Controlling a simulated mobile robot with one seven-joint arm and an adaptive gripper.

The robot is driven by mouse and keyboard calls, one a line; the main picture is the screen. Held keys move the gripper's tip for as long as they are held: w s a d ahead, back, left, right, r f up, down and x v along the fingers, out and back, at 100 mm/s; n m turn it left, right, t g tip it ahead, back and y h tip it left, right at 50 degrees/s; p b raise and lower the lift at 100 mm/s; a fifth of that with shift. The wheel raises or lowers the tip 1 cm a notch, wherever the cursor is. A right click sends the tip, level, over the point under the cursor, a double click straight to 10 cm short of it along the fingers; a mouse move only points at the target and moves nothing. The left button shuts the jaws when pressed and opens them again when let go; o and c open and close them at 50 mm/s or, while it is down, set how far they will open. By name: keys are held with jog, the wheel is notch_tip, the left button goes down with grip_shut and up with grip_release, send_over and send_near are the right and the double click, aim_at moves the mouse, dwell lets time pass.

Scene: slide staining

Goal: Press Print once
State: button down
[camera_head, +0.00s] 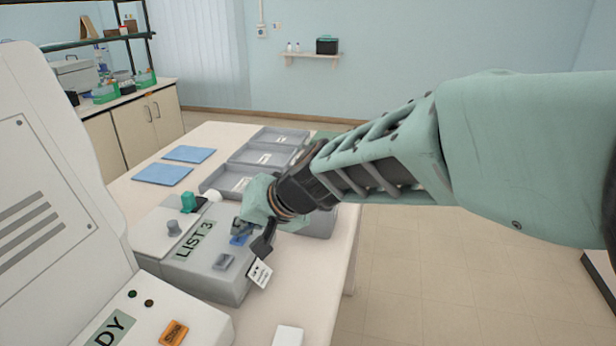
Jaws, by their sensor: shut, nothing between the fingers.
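A grey device (205,283) with a display reading "LIST 3" (195,241) stands on the bench. A blue button (238,240) and a grey button (223,261) sit on its top; I cannot read the word Print on either. My gripper (243,228) is shut and empty, reaching down from the right. Its tips are over the device, close to the blue button and partly covering it. I cannot tell whether they touch it. A small white printed label (260,273) hangs at the device's front right edge.
A large white machine (60,190) with an orange Stop button (173,333) fills the left. Grey trays (227,180) and two blue mats (162,174) lie behind the device. A white block (288,335) lies at the front.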

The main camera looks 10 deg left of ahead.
jog(key=shift+s+a+r, duration=0.1)
jog(key=shift+a+r, duration=0.05)
jog(key=shift+r, duration=0.05)
jog(key=shift+r+p, duration=0.5)
jog(key=shift+r, duration=0.25)
